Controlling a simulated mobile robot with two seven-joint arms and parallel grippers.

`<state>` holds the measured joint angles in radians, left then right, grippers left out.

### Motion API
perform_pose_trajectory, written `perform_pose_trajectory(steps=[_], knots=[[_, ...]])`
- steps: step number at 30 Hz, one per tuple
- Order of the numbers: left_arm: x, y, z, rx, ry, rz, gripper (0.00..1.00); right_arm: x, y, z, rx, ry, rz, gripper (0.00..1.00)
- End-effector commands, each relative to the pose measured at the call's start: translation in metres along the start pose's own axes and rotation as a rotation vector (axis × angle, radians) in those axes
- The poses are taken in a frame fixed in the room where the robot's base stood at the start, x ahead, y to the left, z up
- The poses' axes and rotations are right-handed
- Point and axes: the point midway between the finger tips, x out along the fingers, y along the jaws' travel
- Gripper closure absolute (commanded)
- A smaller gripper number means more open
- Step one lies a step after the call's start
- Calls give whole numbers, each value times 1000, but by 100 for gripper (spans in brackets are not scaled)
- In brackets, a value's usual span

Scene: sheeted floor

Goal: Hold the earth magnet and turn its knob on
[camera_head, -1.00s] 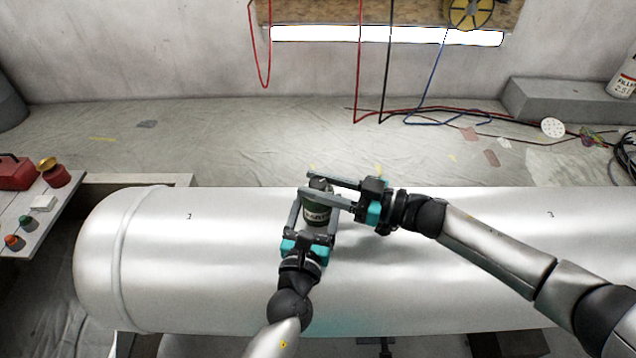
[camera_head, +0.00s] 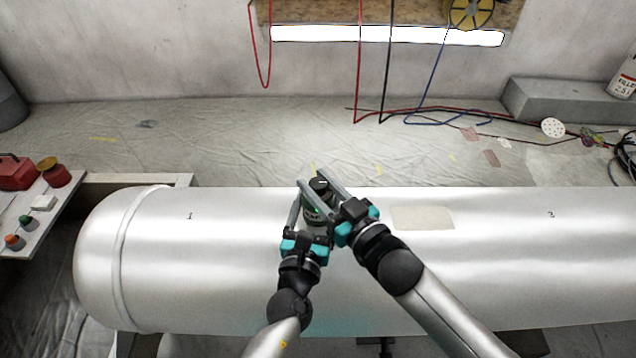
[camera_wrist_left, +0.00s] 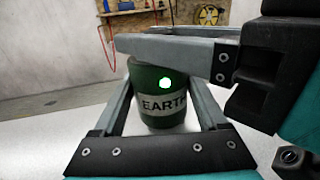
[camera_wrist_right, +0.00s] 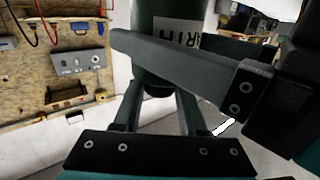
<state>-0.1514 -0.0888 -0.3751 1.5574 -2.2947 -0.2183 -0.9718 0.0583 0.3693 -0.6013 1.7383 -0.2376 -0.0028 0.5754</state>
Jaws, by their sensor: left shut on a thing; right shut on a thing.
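The earth magnet (camera_head: 311,215) is a dark green cylinder with a white EARTH label, standing upright on the silver tank (camera_head: 490,250). My left gripper (camera_head: 315,209) is shut on the magnet's body, one finger on each side. My right gripper (camera_head: 312,178) is shut on the black knob (camera_head: 319,184) on top, coming in from the lower right. In the right wrist view the knob (camera_wrist_right: 158,91) lies between the fingers, partly hidden by a left gripper finger.
A beige patch (camera_head: 422,217) and small numerals mark the tank. A side table (camera_head: 38,212) with coloured buttons and a red case (camera_head: 17,173) stands at left. Cables (camera_head: 440,118) lie on the sheeted floor behind. The tank top is clear on both sides of the magnet.

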Motion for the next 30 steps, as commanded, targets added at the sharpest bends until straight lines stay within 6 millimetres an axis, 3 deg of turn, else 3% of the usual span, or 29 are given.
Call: perform_pose_trajectory(steps=[16,17,25,30], knots=[[0,-2,0,2,1,-5,100,0,0,-2,1,4,29,100],[0,-2,0,2,1,-5,100,0,0,-2,0,4,28,58],[0,-2,0,2,1,-5,100,0,0,-1,0,1,29,28],[0,-2,0,1,1,-5,100,0,0,-1,0,0,29,28]])
